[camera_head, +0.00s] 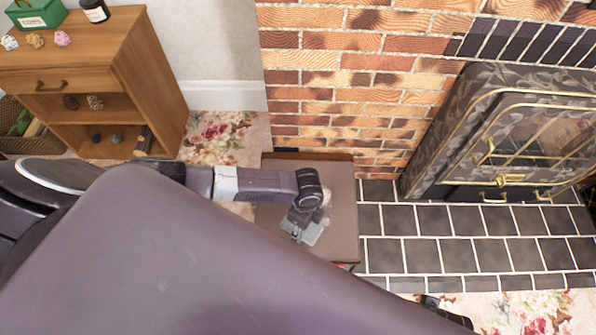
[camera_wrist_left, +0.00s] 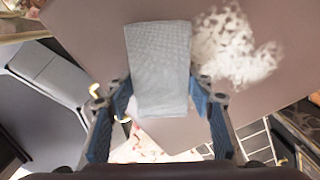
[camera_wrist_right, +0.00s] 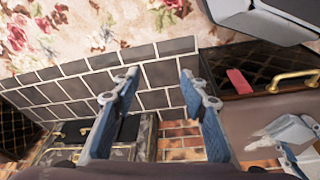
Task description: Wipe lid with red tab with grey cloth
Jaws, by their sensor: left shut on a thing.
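The lid (camera_head: 335,185) is a flat brown top on a chest beside the brick wall. The red tab (camera_wrist_right: 240,82) lies on the chest's dark side, near a gold handle, in the right wrist view. My left gripper (camera_head: 303,225) is over the lid, shut on the folded grey cloth (camera_wrist_left: 160,50). A white powdery smear (camera_wrist_left: 237,45) lies on the lid, just right of the cloth in the left wrist view. The cloth looks close to the lid; contact is unclear. My right gripper (camera_wrist_right: 160,75) is open and empty, away from the lid, over the tiled hearth.
A wooden cabinet (camera_head: 80,60) holding small items stands at the left. A dark metal fireplace (camera_head: 505,130) stands at the right behind a black tiled hearth (camera_head: 460,235). Floral carpet (camera_wrist_right: 70,35) covers the floor. My own arm blocks much of the head view's foreground.

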